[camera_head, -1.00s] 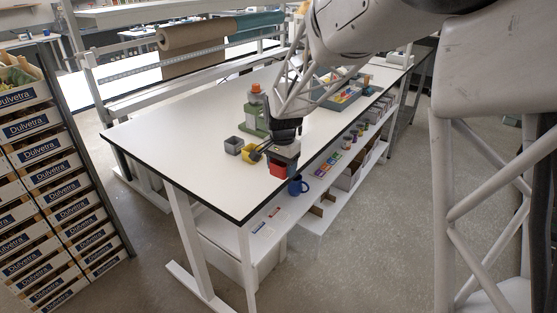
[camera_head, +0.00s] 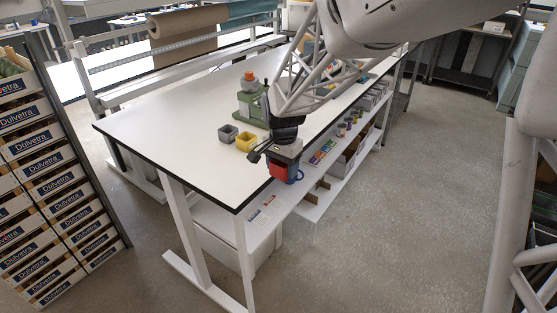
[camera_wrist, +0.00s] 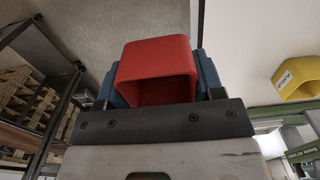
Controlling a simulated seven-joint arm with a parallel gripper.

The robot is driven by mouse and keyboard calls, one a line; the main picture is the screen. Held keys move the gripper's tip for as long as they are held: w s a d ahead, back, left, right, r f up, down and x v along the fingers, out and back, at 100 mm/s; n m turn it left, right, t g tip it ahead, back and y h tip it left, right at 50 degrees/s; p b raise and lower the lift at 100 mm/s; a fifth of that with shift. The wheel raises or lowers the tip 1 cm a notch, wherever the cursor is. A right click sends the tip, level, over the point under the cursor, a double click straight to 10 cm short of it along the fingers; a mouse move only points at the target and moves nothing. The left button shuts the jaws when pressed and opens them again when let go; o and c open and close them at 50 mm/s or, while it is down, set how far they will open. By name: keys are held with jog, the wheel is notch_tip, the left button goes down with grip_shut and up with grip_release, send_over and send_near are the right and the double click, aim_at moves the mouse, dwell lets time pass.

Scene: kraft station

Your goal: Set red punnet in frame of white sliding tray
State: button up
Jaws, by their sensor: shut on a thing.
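The red punnet (camera_head: 278,171) is held in my gripper (camera_head: 284,160) at the table's front right edge, in the head view. In the wrist view the red punnet (camera_wrist: 157,66) shows its open side, with a blue finger (camera_wrist: 208,75) of my gripper on either side. My gripper is shut on it. The white sliding tray (camera_head: 236,215) is below the tabletop, lower and left of the punnet. A thin outlined frame (camera_head: 264,214) shows on it, with small blue and red marks beside it.
A grey punnet (camera_head: 228,134) and a yellow punnet (camera_head: 246,141) stand on the white table (camera_head: 185,130). A green device (camera_head: 252,103) stands behind them.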

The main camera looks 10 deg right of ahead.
jog(key=shift+w, duration=0.15)
dwell(0.3)
jog(key=w+d+r, duration=0.1)
jog(key=w, duration=1.1)
jog(key=w+d+r, duration=0.2)
jog(key=w, duration=1)
jog(key=w+d+r, duration=0.1)
jog(key=w+r, duration=0.1)
jog(key=w, duration=1)
jog(key=shift+w+d+r, duration=0.1)
jog(key=shift+d+r, duration=0.1)
jog(key=shift+r, duration=0.05)
jog(key=shift+f, duration=0.25)
jog(key=shift+f, duration=2.5)
jog(key=shift+f, duration=0.3)
